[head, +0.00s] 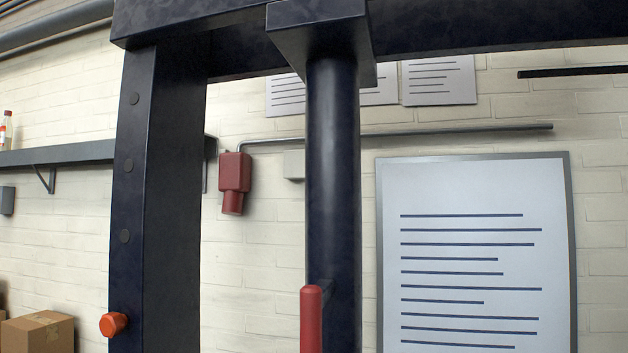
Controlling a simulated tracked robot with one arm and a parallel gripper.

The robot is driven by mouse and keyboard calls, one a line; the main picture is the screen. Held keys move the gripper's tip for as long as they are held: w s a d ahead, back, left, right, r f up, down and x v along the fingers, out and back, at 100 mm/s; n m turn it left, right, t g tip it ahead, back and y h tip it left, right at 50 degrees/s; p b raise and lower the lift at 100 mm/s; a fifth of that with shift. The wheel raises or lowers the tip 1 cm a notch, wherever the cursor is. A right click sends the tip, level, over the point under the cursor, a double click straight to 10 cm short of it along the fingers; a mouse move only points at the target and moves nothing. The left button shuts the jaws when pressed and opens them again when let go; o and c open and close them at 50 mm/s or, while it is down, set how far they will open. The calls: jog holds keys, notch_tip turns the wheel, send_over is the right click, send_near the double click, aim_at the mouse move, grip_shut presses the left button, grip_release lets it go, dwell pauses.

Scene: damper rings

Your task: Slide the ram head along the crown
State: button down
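The ram head (318,30) is a dark blue block that sits at the crown, a little right of the frame's left upright. A thick dark cylinder (333,170) hangs straight down from it and runs out of the bottom of the picture. The crown (480,25) is the dark beam across the top, cut off by the upper edge. A red upright handle (311,320) shows in front of the cylinder at the bottom, on a short dark stub; its lower end is out of view. My gripper is not in view.
The left upright (172,200) of the frame is dark with several bolts and an orange knob (113,324). A pale wall behind carries a red socket (235,180), a shelf (60,154) and a large framed board (475,250). Right of the cylinder, the space under the crown looks open.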

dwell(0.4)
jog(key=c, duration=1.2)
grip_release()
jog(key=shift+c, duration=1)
